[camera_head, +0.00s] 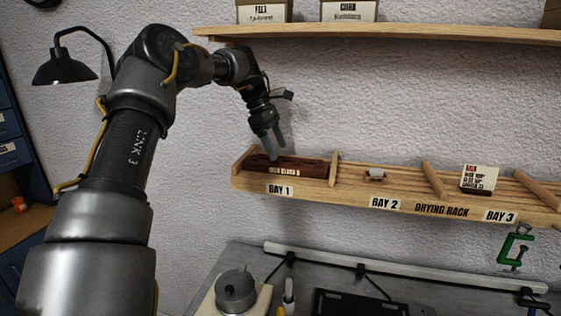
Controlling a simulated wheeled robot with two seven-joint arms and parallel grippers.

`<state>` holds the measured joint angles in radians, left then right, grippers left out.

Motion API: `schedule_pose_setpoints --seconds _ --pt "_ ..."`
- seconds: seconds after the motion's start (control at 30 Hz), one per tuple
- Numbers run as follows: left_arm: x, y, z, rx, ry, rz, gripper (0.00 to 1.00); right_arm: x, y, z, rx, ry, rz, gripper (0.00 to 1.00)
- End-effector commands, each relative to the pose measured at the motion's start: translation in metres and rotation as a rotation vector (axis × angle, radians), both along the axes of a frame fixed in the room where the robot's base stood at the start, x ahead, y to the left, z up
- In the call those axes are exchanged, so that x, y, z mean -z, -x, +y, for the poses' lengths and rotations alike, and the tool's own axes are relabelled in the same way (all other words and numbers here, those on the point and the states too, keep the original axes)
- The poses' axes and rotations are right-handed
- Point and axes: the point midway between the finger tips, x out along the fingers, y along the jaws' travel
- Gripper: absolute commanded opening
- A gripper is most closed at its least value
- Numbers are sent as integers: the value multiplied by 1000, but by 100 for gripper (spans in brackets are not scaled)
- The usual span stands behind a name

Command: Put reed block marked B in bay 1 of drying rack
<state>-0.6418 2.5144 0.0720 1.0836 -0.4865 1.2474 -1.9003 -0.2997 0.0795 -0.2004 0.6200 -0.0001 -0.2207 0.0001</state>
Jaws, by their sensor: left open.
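The reed block (300,167) is a dark reddish-brown bar with a pale label, too small to read surely. It lies in bay 1 at the left end of the wooden drying rack (330,197), behind the BAY 1 label. My left gripper (269,153) is open, pointing down at the left part of the block. Its fingertips are at or just above the block's top; I cannot tell whether they touch it. My right gripper is not in view.
A printed card (479,178) stands near bay 3. A green clamp (514,246) hangs at the right. A shelf with boxes (349,11) runs above. Below are a grey bench, a round metal pot (236,290) and a black tray (358,304).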

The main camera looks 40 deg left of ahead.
Motion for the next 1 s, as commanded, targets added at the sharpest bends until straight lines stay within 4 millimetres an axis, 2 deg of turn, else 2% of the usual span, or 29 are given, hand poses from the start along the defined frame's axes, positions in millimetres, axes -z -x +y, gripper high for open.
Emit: schedule_pose_setpoints --seconds 0.13,0.3,1.0 --pt "-16 3 7 0 -2 -3 82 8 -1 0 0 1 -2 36" --pt "-25 5 9 0 -1 0 82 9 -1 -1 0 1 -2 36" --pt "-25 6 11 -2 0 0 82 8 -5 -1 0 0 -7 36"
